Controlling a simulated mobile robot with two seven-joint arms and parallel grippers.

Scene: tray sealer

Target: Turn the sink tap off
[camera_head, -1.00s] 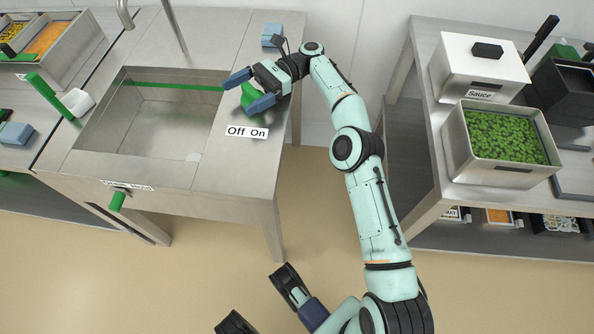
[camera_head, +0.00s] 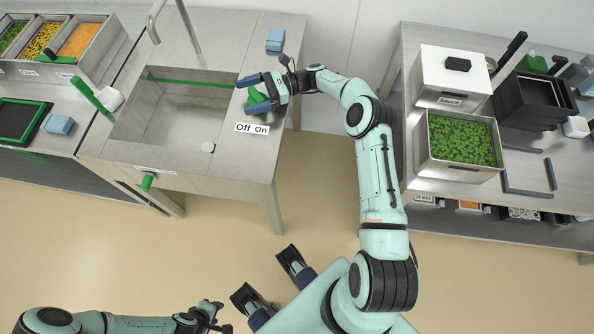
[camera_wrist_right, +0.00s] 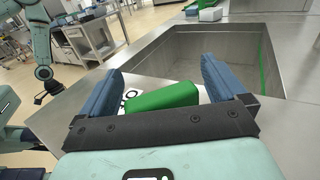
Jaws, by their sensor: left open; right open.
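The green tap handle (camera_head: 257,98) sits on the counter right of the sink, behind the "Off On" label (camera_head: 252,128). My right gripper (camera_head: 250,93) is open, one finger on each side of the handle. In the right wrist view the handle (camera_wrist_right: 165,96) lies between the spread blue fingers (camera_wrist_right: 160,82), with gaps at both sides. The label is partly hidden there. The metal spout (camera_head: 153,22) stands behind the sink (camera_head: 170,120); I see no clear water stream. My left gripper (camera_head: 214,320) is low at the bottom edge, far from the sink, partly cut off.
A blue block (camera_head: 275,40) lies behind the handle. A white and green brush-like item (camera_head: 108,98) lies left of the sink. The right table holds a white sauce box (camera_head: 450,80) and a bin of green pieces (camera_head: 420,150). Open floor lies before the sink.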

